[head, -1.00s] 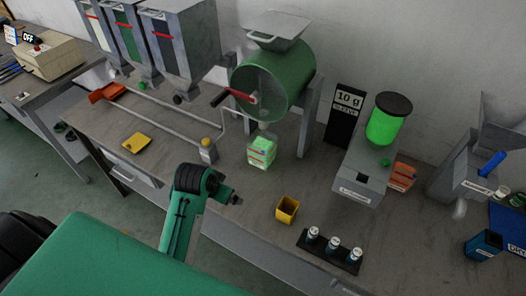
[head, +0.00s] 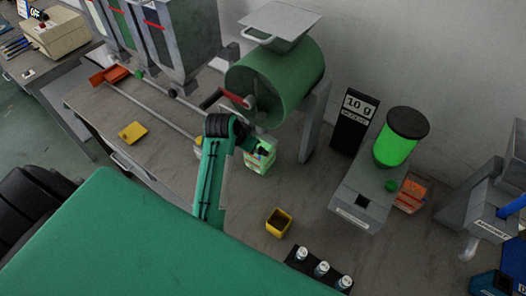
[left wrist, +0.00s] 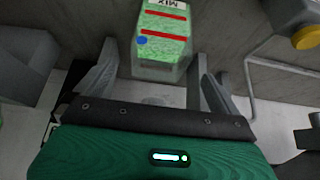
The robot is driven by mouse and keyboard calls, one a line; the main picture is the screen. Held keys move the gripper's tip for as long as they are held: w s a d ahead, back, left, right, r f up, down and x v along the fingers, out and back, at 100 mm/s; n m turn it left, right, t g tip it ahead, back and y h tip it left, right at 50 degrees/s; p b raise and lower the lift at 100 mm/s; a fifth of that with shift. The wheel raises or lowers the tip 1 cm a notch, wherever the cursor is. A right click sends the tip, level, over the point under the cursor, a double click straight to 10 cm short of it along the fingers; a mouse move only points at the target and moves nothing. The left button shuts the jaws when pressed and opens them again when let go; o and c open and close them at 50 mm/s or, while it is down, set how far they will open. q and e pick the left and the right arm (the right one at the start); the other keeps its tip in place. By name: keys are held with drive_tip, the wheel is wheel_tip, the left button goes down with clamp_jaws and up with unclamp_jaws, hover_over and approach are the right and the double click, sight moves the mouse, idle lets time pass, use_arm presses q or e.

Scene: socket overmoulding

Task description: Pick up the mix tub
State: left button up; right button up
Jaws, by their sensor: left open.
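The mix tub (head: 261,157) is a small clear-sided box with green contents, standing on the bench below the green drum. In the left wrist view the tub (left wrist: 163,35) shows a "MIX" label, two red bands and a blue dot. My left gripper (head: 259,150) is beside the tub on its near side and partly covers it. In the left wrist view the left gripper (left wrist: 154,58) is open, with one finger on each side of the tub's near end; I cannot tell whether either touches it. My right gripper is not in view.
The green drum (head: 285,85) with its red-handled crank (head: 235,100) overhangs the tub closely. A yellow open cup (head: 279,222) and a rack of vials (head: 320,270) are at the front right. A dispenser (head: 358,195) stands to the right. Bare bench lies between.

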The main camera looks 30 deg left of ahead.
use_arm(q)
drive_tip(key=p+x, duration=0.3)
drive_tip(key=x, duration=0.7)
drive_tip(key=shift+f, duration=0.1)
drive_tip(key=shift+w+f, duration=0.2)
drive_tip(key=shift+f, duration=0.25)
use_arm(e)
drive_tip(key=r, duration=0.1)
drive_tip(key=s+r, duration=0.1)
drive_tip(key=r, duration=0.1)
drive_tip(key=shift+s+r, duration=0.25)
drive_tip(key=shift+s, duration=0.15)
use_arm(q)
drive_tip(key=shift+c, duration=0.2)
drive_tip(key=c, duration=1.1)
drive_tip(key=shift+c, duration=0.9)
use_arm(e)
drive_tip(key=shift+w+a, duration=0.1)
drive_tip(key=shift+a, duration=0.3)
